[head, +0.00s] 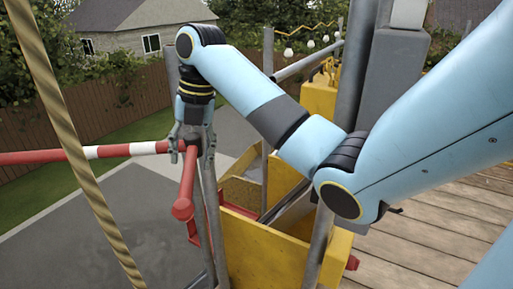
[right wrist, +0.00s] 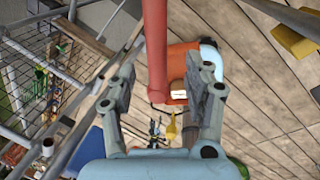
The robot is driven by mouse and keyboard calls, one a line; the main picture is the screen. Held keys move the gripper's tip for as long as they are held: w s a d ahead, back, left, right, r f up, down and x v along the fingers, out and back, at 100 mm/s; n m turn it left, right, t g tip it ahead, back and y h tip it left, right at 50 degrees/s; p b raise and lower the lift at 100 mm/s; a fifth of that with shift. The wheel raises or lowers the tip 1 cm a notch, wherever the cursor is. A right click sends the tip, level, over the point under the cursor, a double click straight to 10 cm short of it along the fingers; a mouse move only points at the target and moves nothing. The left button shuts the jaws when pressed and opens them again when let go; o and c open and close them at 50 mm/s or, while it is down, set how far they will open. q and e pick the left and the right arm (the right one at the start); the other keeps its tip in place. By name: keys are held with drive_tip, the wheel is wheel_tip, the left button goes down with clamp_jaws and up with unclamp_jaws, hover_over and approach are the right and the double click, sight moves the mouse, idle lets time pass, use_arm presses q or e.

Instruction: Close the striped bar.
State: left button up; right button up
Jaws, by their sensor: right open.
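The striped bar (head: 110,151) is red and white and reaches in from the left edge of the head view, roughly level, to the post beside my right gripper. A plain red bar piece (head: 186,180) runs from there toward the camera and ends in a round cap; I cannot tell whether it is one piece with the striped bar. My right gripper (head: 191,148) points down over this junction, open. In the right wrist view a red bar (right wrist: 155,45) comes in from the top between the spread fingers (right wrist: 165,95), with gaps on both sides. My left gripper is not in view.
A yellow box-like chute (head: 255,250) stands just right of the bar, beside grey scaffold poles (head: 210,215). A wooden deck (head: 430,240) lies at the right. A tan rope (head: 75,145) hangs across the left. Paved ground (head: 90,240) lies far below.

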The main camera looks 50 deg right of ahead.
wheel_tip(320, 180, up, 4)
drive_tip(key=p, duration=0.2)
drive_tip(key=s+a+f+m+t+h+b, duration=0.1)
drive_tip(key=s+f+m, duration=0.6)
drive_tip(key=f+m, duration=0.1)
drive_tip(key=w+d+f+m+t+h+b, duration=0.1)
drive_tip(key=d+f+m+t+h+b, duration=0.2)
drive_tip(key=f, duration=0.7)
drive_tip(key=d+f+m+t+h+b, duration=0.1)
drive_tip(key=d+f+m+b, duration=0.1)
drive_tip(key=d+f+m, duration=0.5)
drive_tip(key=s+a+f+t+b, duration=0.1)
drive_tip(key=s+f+b, duration=0.1)
drive_tip(key=f, duration=0.5)
drive_tip(key=s+a+f+n+t+b, duration=0.1)
drive_tip(key=s+a+f+t+b, duration=0.1)
drive_tip(key=s+f, duration=0.2)
drive_tip(key=shift+a+f+y, duration=0.15)
drive_tip(key=shift+f+y, duration=0.15)
drive_tip(key=shift+f, duration=1.55)
